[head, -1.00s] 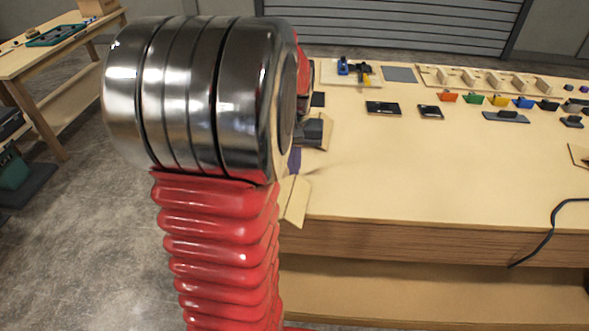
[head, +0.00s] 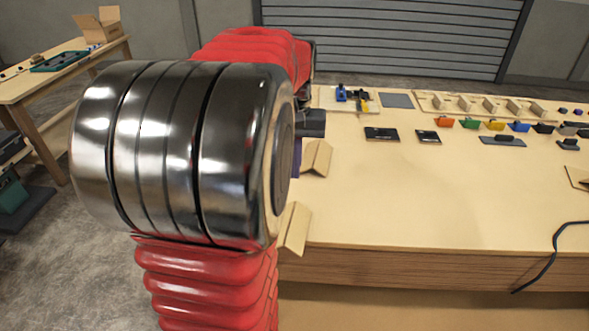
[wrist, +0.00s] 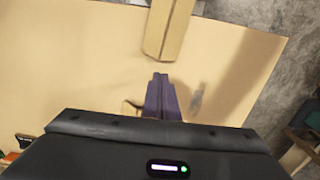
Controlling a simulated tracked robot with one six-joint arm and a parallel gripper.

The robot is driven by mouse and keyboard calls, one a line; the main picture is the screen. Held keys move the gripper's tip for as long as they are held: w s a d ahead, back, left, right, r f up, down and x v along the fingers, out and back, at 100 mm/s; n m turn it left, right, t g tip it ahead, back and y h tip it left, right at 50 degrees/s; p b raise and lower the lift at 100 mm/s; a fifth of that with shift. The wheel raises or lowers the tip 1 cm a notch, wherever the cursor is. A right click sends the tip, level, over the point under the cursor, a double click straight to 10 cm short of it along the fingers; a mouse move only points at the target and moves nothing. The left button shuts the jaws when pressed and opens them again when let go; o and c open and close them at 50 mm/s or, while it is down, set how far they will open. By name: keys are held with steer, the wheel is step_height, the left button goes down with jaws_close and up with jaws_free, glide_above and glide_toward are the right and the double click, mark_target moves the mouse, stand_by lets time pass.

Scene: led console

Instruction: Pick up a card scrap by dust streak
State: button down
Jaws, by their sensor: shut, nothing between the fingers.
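Two folded tan card scraps lie on the workbench in the head view: one (head: 317,158) just right of my gripper, the other (head: 294,229) at the near left edge, partly behind my arm. In the wrist view one folded card scrap (wrist: 168,28) is at top centre, ahead of the fingertips. A small piece of card (wrist: 131,107) shows left of the fingers, partly hidden. A grey smear (wrist: 197,98) right of the fingers looks like the dust streak. My gripper (wrist: 160,78) has purple fingers, shut together and empty, apart from the top scrap. In the head view my arm mostly hides it.
The workbench (head: 420,200) is clear in the middle. Dark devices (head: 382,134), coloured pieces (head: 495,125) and a wooden rack (head: 480,102) stand towards the back. A black cable (head: 553,255) hangs over the front edge at right. Bare floor lies left of the bench.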

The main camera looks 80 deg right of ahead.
steer(key=w+a+n, duration=0.3)
steer(key=w+a, duration=0.2)
steer(key=w, duration=0.4)
steer(key=w+a+n+t+h, duration=0.1)
steer(key=w+a+n, duration=0.2)
steer(key=w+a, duration=0.45)
steer(key=w+a+n, duration=0.3)
steer(key=w+a, duration=0.1)
steer(key=w, duration=0.7)
steer(key=a+n+t, duration=0.1)
steer(key=a+n, duration=0.2)
steer(key=a, duration=0.6)
steer(key=w+a+n+t, duration=0.1)
steer(key=a+n+t, duration=0.1)
steer(key=a, duration=0.8)
steer(key=w+a+n+t+y, duration=0.1)
steer(key=a+n, duration=0.3)
steer(key=a, duration=0.6)
steer(key=shift+w+f+t, duration=0.15)
steer(key=shift+w+t, duration=0.1)
steer(key=shift+t, duration=0.05)
steer(key=c, duration=2.4)
jaws_free()
steer(key=shift+a, duration=0.1)
steer(key=shift+c, duration=0.2)
